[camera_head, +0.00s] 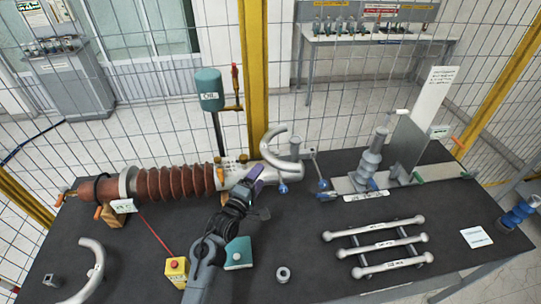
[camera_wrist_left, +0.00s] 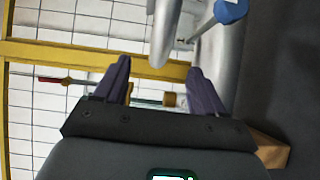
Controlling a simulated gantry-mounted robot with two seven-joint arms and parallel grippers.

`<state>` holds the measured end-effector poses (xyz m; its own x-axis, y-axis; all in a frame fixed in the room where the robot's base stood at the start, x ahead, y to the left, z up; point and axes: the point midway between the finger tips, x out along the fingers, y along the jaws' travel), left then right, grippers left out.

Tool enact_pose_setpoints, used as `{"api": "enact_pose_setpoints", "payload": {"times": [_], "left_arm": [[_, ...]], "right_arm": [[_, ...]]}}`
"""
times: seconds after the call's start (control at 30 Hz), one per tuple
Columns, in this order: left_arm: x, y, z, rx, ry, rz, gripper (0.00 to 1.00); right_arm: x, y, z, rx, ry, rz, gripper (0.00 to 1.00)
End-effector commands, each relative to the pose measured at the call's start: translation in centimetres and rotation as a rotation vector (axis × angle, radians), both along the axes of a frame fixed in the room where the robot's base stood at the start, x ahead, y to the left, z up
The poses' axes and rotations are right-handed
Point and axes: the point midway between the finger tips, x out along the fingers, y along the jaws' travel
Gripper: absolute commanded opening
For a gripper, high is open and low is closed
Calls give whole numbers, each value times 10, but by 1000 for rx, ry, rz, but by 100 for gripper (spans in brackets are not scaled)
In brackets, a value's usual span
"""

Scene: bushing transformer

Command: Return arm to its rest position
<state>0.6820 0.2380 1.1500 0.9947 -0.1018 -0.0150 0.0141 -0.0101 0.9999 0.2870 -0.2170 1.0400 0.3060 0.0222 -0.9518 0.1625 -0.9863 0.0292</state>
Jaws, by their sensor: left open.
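My left arm (camera_head: 205,262) reaches in from the bottom of the head view. Its gripper (camera_head: 256,176) with purple fingers is beside the silver end (camera_head: 233,172) of the brown ribbed bushing (camera_head: 170,182). In the left wrist view the gripper (camera_wrist_left: 158,85) is open, its two fingers wide apart with nothing held between them. A curved silver piece (camera_head: 274,159) stands at the bushing's silver end, just beyond the fingers. Its surface seems to show in the wrist view (camera_wrist_left: 163,30), close beyond the gap. My right gripper is in neither view.
A yellow box with a red button (camera_head: 177,271), a teal block (camera_head: 239,252) and a small ring (camera_head: 283,274) lie near my arm. Silver bars (camera_head: 378,246) lie right. Another curved piece (camera_head: 92,268) lies left. A green oil tank (camera_head: 209,89) and yellow post (camera_head: 253,70) stand behind.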

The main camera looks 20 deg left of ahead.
Motion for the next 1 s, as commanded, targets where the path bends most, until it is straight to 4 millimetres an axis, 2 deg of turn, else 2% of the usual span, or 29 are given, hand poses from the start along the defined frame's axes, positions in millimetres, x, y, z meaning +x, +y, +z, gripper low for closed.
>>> {"api": "enact_pose_setpoints", "payload": {"times": [0.17, 0.27, 0.37, 0.4, 0.47, 0.5, 0.57, 0.67, 0.7, 0.8, 0.9, 1.0], "left_arm": [[-5, 0, -12, 0, 18, 0, 70], [-18, 3, -38, 8, 59, 1, 70], [-43, 4, -80, 32, 127, -9, 70], [-60, 4, -97, 52, 156, -18, 70], [-91, 5, -118, 92, 193, -31, 70], [-112, 4, -129, 126, 230, -40, 70], [-147, 1, -143, 212, 304, -68, 70], [-212, -8, -159, 447, 457, -151, 70], [-240, -12, -160, 562, 522, -204, 70], [-295, -21, -152, 820, 649, -351, 70], [-333, -27, -134, 1031, 726, -510, 70], [-355, -29, -113, 1200, 759, -657, 70]], "right_arm": [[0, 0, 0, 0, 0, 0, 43], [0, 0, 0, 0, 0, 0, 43], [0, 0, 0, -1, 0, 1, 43], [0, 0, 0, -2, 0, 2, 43], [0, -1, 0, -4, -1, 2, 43], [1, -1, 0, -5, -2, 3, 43], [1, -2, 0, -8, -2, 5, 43], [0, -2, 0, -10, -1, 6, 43], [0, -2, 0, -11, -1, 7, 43], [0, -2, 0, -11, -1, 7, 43], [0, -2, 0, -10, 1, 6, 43], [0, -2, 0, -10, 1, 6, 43]]}}
